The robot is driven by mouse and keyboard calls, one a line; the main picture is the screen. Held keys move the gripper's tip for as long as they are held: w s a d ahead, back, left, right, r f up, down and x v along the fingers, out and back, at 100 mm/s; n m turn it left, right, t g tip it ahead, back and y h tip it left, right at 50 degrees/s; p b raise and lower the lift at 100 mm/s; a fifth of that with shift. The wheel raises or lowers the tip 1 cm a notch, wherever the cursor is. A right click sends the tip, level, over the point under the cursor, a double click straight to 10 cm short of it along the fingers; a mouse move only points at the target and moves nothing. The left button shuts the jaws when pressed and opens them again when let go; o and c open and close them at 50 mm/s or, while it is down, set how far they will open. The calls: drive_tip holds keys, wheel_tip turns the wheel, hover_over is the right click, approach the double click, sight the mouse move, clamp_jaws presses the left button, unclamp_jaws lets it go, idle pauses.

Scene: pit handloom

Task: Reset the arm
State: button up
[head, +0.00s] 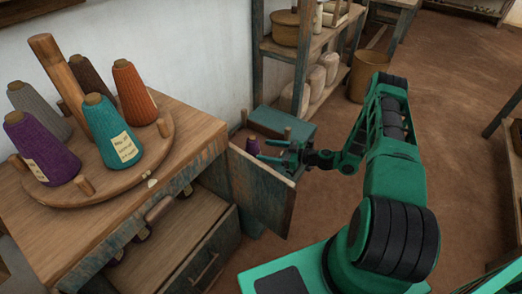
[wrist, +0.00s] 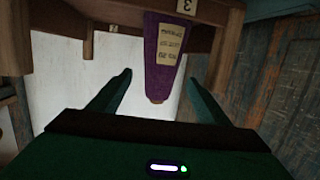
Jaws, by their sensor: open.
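My gripper (head: 266,150) is open at the end of my green arm, just beyond the open cabinet door in the head view. In the wrist view its two fingers stand apart, with a purple yarn cone (wrist: 166,50) seen between them. Gaps show on both sides of the cone, so the fingers are not closed on it. The cone has a cream label and appears upside down, its wide end at a wooden ledge with a "3" tag (wrist: 186,6). A small purple piece (head: 253,145) shows by the fingers in the head view.
A round wooden stand (head: 135,170) on the cabinet holds several yarn cones. A shelf unit (head: 300,55) stands behind. Clear floor (head: 455,110) lies right of my arm.

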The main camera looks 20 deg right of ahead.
drive_tip(key=shift+s+d, duration=0.15)
idle(0.3)
drive_tip(key=s+d+r+m+g+h, duration=0.2)
drive_tip(key=s+d+r+g+h, duration=0.25)
drive_tip(key=s+r, duration=0.6)
drive_tip(key=s+d+r+m+g+h, duration=0.25)
drive_tip(key=s+r+g, duration=0.3)
drive_tip(key=r, duration=0.95)
drive_tip(key=s+r+m+h, duration=0.1)
drive_tip(key=s+r+m, duration=0.2)
drive_tip(key=s, duration=0.6)
drive_tip(key=s+d+r+m+h, duration=0.1)
drive_tip(key=s+r+m, duration=0.3)
drive_tip(key=s, duration=0.5)
drive_tip(key=s+d+r+m+h, duration=0.1)
drive_tip(key=s+r+m, duration=0.3)
drive_tip(key=s, duration=0.5)
drive_tip(key=shift+r+g+h, duration=0.4)
drive_tip(key=shift+r+h, duration=0.1)
drive_tip(key=shift+r, duration=0.45)
drive_tip(key=shift+c, duration=0.6)
